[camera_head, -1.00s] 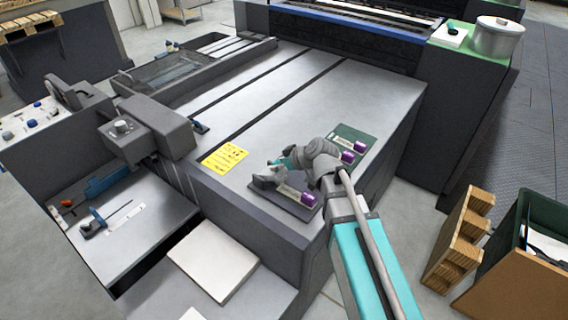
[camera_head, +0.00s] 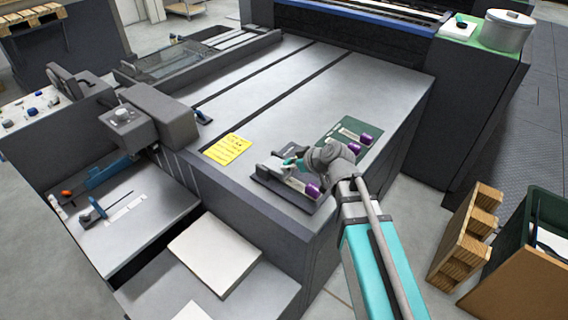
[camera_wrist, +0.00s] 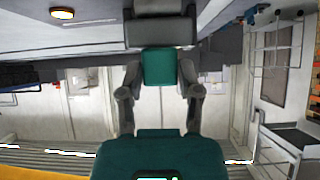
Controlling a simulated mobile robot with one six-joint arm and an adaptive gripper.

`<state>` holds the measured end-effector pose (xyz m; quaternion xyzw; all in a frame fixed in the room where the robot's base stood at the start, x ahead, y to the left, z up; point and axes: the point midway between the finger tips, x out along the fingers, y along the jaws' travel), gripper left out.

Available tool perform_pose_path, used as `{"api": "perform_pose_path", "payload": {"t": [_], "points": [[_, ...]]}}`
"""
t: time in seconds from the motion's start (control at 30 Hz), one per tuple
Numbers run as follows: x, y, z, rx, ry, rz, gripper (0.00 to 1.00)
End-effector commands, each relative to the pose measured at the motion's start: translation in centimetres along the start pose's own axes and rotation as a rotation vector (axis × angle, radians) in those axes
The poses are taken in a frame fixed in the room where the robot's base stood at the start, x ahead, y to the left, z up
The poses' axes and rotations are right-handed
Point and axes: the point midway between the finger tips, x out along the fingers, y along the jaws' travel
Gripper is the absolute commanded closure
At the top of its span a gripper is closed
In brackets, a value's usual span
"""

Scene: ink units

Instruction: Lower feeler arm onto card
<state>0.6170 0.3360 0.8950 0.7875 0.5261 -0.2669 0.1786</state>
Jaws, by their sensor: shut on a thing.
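A dark grey gauge base (camera_head: 272,184) sits at the near right corner of the grey machine top. A purple knob (camera_head: 312,191) is at its right end, with a pale card strip (camera_head: 296,184) beside it. My gripper (camera_head: 294,164) is just above this base, shut on a teal piece, apparently the feeler arm's grip. In the wrist view the teal piece (camera_wrist: 159,67) lies between my gripper's fingers (camera_wrist: 159,88), with a dark grey block (camera_wrist: 160,31) beyond it. I cannot tell whether the feeler arm touches the card.
A green plate (camera_head: 338,127) with two more purple knobs lies just behind. A yellow note (camera_head: 227,149) lies to the left on the machine top (camera_head: 270,100). A white paper stack (camera_head: 214,252) is below, in front. Wooden blocks (camera_head: 467,240) and a green-lined bin (camera_head: 525,245) stand at right.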

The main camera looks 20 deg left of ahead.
Motion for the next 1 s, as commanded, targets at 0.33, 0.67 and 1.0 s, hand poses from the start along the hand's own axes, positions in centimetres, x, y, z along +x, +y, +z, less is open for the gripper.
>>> {"api": "perform_pose_path", "payload": {"t": [0.33,0.67,1.0], "points": [[0.19,0.24,0.19,-0.006,-0.006,0.007,1.0],[0.28,-0.01,0.13,-0.007,-0.005,0.002,0.2],[0.31,-0.23,0.03,-0.006,-0.004,-0.002,0.2]]}}
